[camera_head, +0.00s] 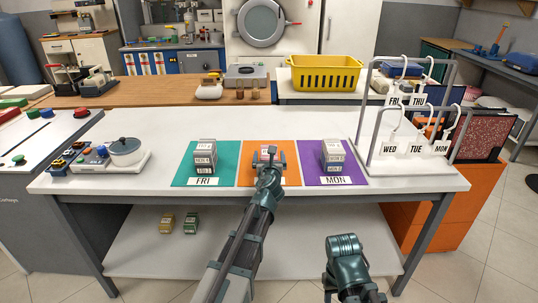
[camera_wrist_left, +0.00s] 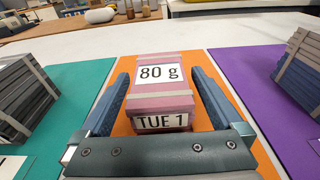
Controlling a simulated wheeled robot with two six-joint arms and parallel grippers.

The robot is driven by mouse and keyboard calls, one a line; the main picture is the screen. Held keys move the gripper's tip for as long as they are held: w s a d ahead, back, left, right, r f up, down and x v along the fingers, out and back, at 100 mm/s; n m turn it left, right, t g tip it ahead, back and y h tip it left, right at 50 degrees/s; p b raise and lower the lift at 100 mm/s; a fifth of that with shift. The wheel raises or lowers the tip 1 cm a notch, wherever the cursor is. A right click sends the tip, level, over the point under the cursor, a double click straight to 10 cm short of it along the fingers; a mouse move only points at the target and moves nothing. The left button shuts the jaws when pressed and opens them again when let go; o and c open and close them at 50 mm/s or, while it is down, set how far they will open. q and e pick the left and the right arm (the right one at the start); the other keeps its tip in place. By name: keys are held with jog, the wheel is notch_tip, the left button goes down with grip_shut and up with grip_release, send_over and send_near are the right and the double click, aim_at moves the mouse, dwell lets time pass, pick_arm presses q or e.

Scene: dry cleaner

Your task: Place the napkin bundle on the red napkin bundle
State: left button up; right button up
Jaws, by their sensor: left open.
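A pink-red napkin bundle (camera_wrist_left: 162,102) with a light band, an "80 g" label and a "TUE 1" label sits on the orange mat (camera_wrist_left: 125,127). In the head view this bundle (camera_head: 268,150) is mostly hidden behind my gripper. My left gripper (camera_head: 270,160) is open; in the left wrist view its blue fingers (camera_wrist_left: 160,78) stand on both sides of the bundle, with gaps visible.
A white rack (camera_head: 412,165) with day tags stands at the table's right. A scale with a pot (camera_head: 125,150) is at the left. Yellow (camera_head: 167,222) and green (camera_head: 191,222) bundles lie on the lower shelf. A yellow basket (camera_head: 325,75) is behind. The table behind the mats is clear.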

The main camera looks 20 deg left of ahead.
pick_arm(q)
jog(key=p+v, duration=0.1)
jog(key=v, duration=1)
jog(key=shift+w, duration=0.1)
jog(key=shift+r+n+p, duration=0.15)
jog(key=shift+n+p, duration=0.25)
jog(key=shift+p, duration=0.25)
jog(key=s+d+n+g+h+p, duration=0.1)
jog(key=s+d+n+g+p, duration=0.3)
jog(key=s+n, duration=0.4)
jog(key=s+d+n+g+h+p, duration=0.1)
jog(key=s+d+n+g+p, duration=0.4)
jog(key=s+n+p, duration=0.3)
jog(key=s+d+n+g+h+p, duration=0.1)
jog(key=s+d+n+g+p, duration=0.4)
jog(key=s+n, duration=0.5)
jog(key=shift+s+r+n+g+p, duration=0.2)
jog(key=shift+n+g+p, duration=0.65)
jog(key=shift+n, duration=0.25)
